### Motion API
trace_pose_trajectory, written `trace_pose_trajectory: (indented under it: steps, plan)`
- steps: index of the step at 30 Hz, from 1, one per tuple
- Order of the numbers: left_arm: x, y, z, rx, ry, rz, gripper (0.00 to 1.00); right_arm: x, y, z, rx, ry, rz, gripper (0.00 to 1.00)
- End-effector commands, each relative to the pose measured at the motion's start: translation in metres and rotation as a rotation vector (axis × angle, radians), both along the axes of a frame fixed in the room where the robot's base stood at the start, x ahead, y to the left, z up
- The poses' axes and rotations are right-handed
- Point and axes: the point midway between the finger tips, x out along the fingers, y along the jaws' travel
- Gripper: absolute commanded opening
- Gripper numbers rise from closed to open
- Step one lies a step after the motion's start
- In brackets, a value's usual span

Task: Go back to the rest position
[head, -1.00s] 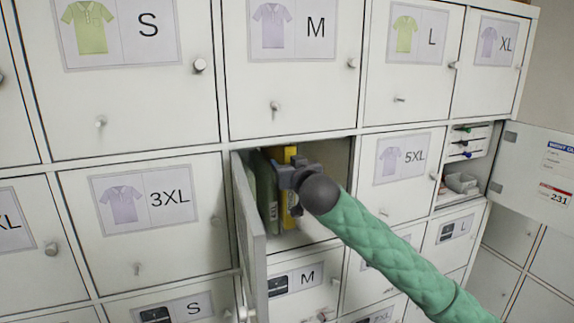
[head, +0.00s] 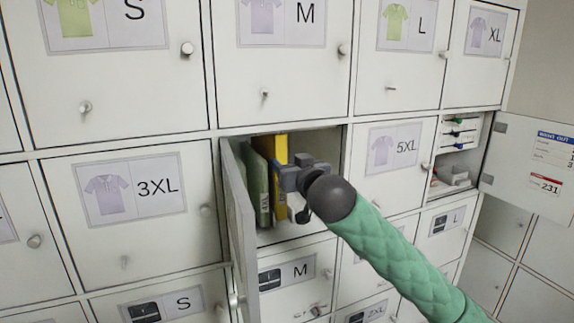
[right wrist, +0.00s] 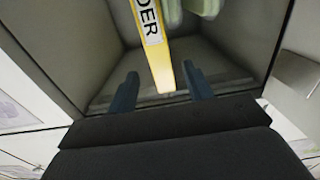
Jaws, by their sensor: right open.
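My right gripper (head: 292,180) is at the mouth of an open locker compartment (head: 325,150) in the middle of the wall. In the right wrist view its two blue fingers (right wrist: 160,90) are apart, with nothing held. A yellow binder (head: 281,150) stands upright in the compartment beside green ones (head: 262,190). In the right wrist view the yellow binder (right wrist: 151,45) lies ahead, its near end appearing between the finger lines; I cannot tell how far beyond the tips it is. My left gripper is not in view.
The compartment's open door (head: 238,225) stands out just left of my right gripper. Closed lockers with knobs surround it. At the right, another open door (head: 535,165) shows a compartment with small shelves (head: 462,135). Free room lies in front of the wall.

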Motion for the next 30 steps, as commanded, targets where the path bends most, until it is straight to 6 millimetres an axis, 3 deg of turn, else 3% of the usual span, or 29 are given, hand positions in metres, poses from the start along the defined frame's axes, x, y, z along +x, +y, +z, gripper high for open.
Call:
trace_pose_trajectory:
  steps: [8,11,14,20,30]
  plan:
    - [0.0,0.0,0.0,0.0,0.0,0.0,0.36,0.0,0.0,-0.001,0.0,0.001,0.0,0.51]
    - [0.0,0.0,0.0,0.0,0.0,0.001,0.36,-0.002,0.0,-0.009,-0.001,0.014,-0.002,0.51]
    - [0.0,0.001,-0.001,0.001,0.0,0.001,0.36,-0.005,-0.002,-0.031,-0.007,0.047,-0.009,0.51]
    - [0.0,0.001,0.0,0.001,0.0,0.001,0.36,-0.021,-0.01,-0.096,-0.025,0.146,-0.031,0.51]
    - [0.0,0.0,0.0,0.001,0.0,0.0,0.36,-0.062,-0.029,-0.205,-0.068,0.331,-0.071,0.51]
